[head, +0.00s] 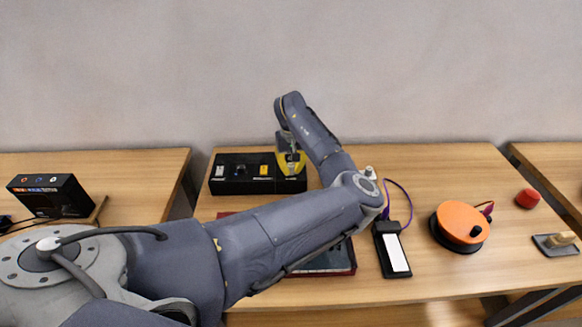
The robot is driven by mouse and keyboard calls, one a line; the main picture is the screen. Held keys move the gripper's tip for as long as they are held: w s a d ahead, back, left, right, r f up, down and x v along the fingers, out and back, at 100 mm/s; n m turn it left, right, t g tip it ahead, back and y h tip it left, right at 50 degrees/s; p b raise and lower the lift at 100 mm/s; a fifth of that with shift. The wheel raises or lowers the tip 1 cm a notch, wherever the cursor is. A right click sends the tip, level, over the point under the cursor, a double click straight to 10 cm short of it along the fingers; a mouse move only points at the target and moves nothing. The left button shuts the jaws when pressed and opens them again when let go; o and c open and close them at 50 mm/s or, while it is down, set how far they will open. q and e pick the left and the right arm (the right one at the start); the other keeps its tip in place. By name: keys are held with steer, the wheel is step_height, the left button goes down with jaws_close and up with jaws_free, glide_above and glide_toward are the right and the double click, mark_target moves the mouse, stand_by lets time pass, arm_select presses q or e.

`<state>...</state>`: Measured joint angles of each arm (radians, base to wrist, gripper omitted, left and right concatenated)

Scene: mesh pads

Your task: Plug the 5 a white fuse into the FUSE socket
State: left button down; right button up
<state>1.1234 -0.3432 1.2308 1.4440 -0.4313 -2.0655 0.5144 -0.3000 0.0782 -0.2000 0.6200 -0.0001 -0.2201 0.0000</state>
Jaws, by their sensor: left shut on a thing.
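My left gripper (291,167), with yellow fingers, points down at the right end of this box. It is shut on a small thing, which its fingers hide. I cannot make out the white fuse or the FUSE socket lettering, nor whether the held thing touches the box. My right gripper is out of view.
My left arm crosses over a dark red-edged tray (345,262). To its right are a black device with a white face (396,252), a purple cable (407,194), an orange disc (461,221) and a red cap (527,198). A black box with ports (50,195) stands left.

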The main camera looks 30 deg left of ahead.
mark_target(291, 165)
arm_select(q)
steer(key=shift+f, duration=0.4)
steer(key=c, duration=1.4)
jaws_free()
steer(key=shift+r, duration=6.05)
